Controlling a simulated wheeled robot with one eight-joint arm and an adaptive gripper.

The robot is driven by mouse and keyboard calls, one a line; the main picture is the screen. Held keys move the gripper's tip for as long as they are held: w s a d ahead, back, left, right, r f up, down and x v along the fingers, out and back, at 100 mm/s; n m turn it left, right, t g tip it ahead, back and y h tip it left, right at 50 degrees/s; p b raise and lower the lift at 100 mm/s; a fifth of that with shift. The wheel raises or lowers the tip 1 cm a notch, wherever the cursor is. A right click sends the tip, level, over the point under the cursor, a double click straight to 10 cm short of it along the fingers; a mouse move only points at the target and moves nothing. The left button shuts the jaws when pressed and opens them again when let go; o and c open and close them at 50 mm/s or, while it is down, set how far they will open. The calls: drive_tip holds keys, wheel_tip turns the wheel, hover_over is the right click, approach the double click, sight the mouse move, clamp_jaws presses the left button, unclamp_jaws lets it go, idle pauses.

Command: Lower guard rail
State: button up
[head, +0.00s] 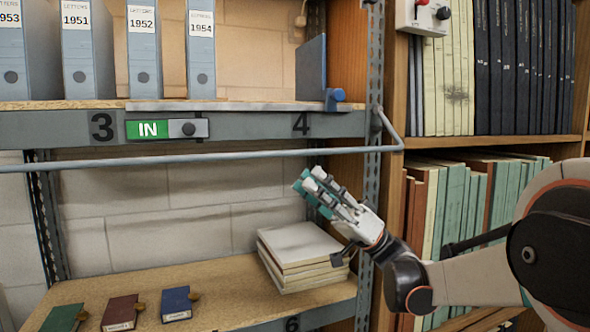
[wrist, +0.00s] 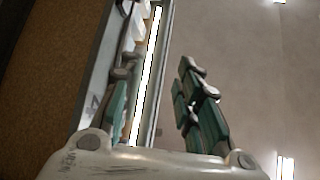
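The guard rail (head: 200,158) is a long grey-blue bar. In the head view it runs across the front of the shelving, a little below the upper shelf's front beam. Its right end bends up to a bracket on the right post. My gripper (head: 311,183) is just below the rail's right part in the picture, its fingertips pointing up and left. I see no contact with the rail. In the wrist view my gripper (wrist: 158,100) has its teal-padded fingers apart, and nothing is clearly held. A grey strip shows beyond the fingers; I cannot tell whether it is the rail.
The upper shelf beam (head: 245,124) carries a green IN slider (head: 148,129). Blue binders (head: 88,62) stand above. A paper stack (head: 300,252) and several small books (head: 122,312) lie on the lower shelf. A bookcase (head: 488,141) stands at right, with a switch box (head: 424,17).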

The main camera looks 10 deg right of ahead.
drive_tip(key=shift+v, duration=1.25)
